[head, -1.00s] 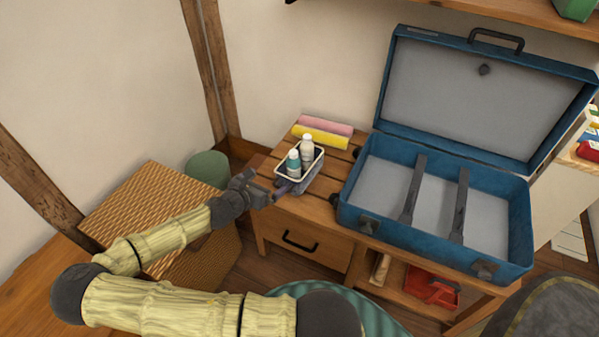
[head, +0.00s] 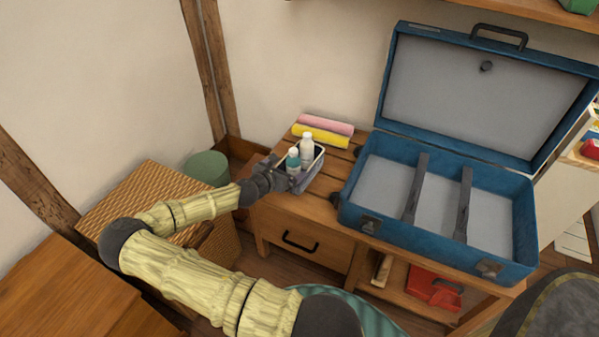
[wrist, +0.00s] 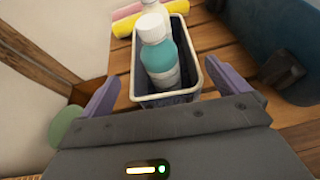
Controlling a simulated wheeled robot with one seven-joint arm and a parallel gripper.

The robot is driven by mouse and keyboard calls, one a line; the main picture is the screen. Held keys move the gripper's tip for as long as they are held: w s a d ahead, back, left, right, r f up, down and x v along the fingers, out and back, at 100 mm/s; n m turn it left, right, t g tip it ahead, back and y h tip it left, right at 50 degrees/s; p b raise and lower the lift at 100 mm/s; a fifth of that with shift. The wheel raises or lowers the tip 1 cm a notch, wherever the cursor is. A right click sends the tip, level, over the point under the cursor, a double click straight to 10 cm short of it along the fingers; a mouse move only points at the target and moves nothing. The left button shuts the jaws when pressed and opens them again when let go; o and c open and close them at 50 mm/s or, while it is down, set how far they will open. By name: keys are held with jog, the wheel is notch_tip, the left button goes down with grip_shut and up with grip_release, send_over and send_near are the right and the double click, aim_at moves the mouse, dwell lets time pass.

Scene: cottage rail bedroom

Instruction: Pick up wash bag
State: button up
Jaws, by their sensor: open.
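The wash bag (head: 319,157) looks like a small open-topped container with a pale rim and holds two bottles. It stands upright on the left end of the wooden bench. In the wrist view its near wall (wrist: 167,98) faces me. A teal bottle with a white cap (wrist: 158,55) stands in front of a white bottle. My gripper (head: 289,172) is open at the near side of the wash bag. In the wrist view its purple fingers (wrist: 168,88) stand to the left and right of the container, with visible gaps. The bag's lower part is hidden.
A yellow roll (head: 320,137) and a pink roll (head: 326,125) lie behind the wash bag. An open blue suitcase (head: 430,258) with two dark straps stands to the right on the bench. A woven box (head: 135,190) and a green bin (head: 206,168) are to the left.

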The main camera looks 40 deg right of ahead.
aim_at(294, 149)
jog(key=shift+w+d+f, duration=0.15)
jog(key=shift+d+f, duration=0.05)
jog(key=shift+d, duration=0.25)
jog(key=b+x, duration=0.1)
jog(key=x, duration=0.4)
jog(key=shift+f+b, duration=0.35)
jog(key=shift+f, duration=0.1)
jog(key=shift+r, duration=0.1)
jog(key=c, duration=0.9)
jog(key=shift+c, duration=0.2)
jog(key=shift+r, duration=0.1)
notch_tip(294, 149, up, 10)
jog(key=p, duration=0.3)
